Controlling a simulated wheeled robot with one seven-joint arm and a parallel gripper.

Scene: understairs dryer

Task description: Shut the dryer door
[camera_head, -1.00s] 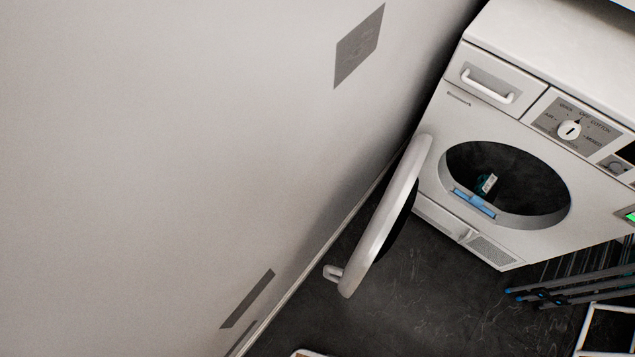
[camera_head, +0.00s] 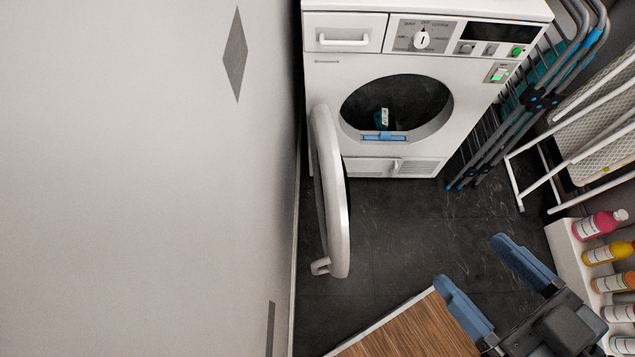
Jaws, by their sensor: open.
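The white dryer (camera_head: 345,155) stands at the back, with its round opening showing dark inside. Its round door (camera_head: 334,190) is swung wide open at the left, seen nearly edge-on beside the wall. A handle (camera_head: 321,266) sticks out at the door's near lower edge. A small teal and white item (camera_head: 383,118) and a blue piece (camera_head: 384,136) show at the opening. My gripper (camera_head: 475,262), with blue fingers, is open and empty at the lower right, well apart from the door.
A pale wall (camera_head: 150,180) runs close along the door's left. Folded racks (camera_head: 530,110) lean right of the dryer. A white shelf (camera_head: 566,250) with several bottles stands at the right. A wooden top (camera_head: 415,332) lies in front. Dark floor (camera_head: 400,230) is clear between.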

